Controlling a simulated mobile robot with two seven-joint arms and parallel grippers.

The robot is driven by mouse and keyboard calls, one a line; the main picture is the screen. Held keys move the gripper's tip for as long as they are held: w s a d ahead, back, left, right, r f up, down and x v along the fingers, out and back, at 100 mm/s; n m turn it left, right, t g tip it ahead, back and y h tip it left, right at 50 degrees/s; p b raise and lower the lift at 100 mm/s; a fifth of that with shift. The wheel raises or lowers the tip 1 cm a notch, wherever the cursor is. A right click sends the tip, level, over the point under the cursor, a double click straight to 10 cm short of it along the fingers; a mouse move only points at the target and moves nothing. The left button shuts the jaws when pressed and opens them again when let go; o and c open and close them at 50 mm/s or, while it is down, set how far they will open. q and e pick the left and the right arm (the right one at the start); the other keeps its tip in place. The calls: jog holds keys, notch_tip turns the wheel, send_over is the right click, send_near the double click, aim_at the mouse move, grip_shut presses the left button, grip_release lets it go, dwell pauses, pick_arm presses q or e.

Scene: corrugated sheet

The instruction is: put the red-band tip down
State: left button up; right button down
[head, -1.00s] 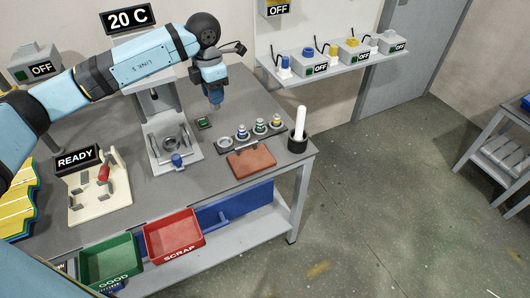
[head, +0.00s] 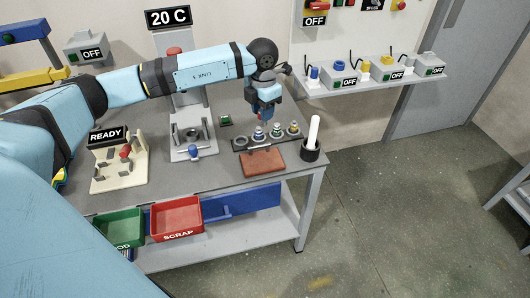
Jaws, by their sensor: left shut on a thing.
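My left gripper (head: 264,117) points down just above or behind the dark tip rack (head: 252,149). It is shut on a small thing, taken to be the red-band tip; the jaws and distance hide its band. The rack holds a blue-banded tip (head: 259,134), a green-banded tip (head: 276,131) and a yellow-banded tip (head: 293,129). The leftmost rack place (head: 240,142) shows a pale ring with no tip standing in it. Whether the held thing touches the rack I cannot tell. My right gripper is out of view.
A brown pad (head: 263,163) lies in front of the rack; a dark cup with a white rod (head: 312,135) stands to its right. A grey press stand (head: 190,140) and a green button (head: 225,120) are left. Green (head: 120,230) and red (head: 177,218) bins sit at the front.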

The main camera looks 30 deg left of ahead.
pick_arm(q)
notch_tip(320, 180, down, 17)
jog(key=shift+f+p, duration=0.1)
jog(key=shift+p, duration=0.45)
jog(key=shift+f, duration=0.15)
jog(key=o, duration=1)
